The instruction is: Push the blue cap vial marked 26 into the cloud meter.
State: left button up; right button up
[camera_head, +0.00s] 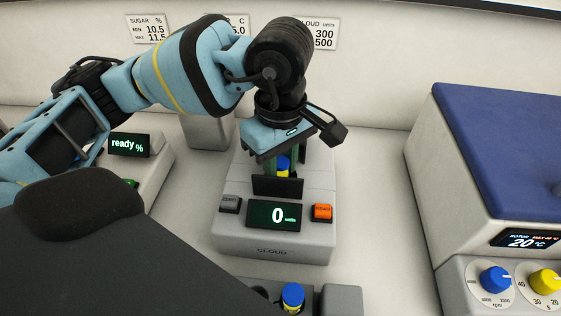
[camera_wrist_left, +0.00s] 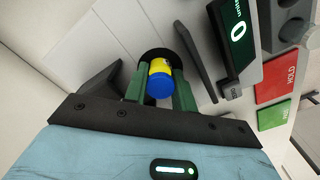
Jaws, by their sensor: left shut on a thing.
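The cloud meter (camera_head: 250,240) is a pale grey box in the middle of the head view, with a green "0" display. My left gripper (camera_head: 284,165) points down over its top, behind the display. Its green fingers are shut on a vial with a blue cap and a yellow band (camera_head: 283,172). In the left wrist view the vial (camera_wrist_left: 160,78) sits between the fingers, over the meter's dark round opening (camera_wrist_left: 157,54). How far its lower end is in the opening is hidden. The number 26 cannot be read. My right gripper is not in view.
Another blue-capped vial (camera_head: 292,296) stands in a dark holder at the bottom. A grey key (camera_head: 230,204) and an orange key (camera_head: 322,212) flank the display. A blue-lidded rotor machine (camera_head: 500,140) stands right. A meter reading "ready %" (camera_head: 129,145) stands left.

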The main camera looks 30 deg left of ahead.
aim_at(282, 160)
pick_arm(q)
jog(key=shift+s+f, duration=0.1)
jog(key=shift+f, duration=0.2)
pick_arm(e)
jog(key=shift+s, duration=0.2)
pick_arm(q)
jog(key=o, duration=1)
jog(key=shift+f, duration=0.1)
jog(key=shift+o, duration=0.3)
jog(key=shift+d, duration=0.1)
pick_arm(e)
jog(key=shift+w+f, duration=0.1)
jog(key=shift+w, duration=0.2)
pick_arm(q)
jog(key=r, duration=0.7)
jog(key=shift+w+r, duration=0.15)
jog(key=shift+w, duration=0.15)
jog(key=shift+r, duration=0.65)
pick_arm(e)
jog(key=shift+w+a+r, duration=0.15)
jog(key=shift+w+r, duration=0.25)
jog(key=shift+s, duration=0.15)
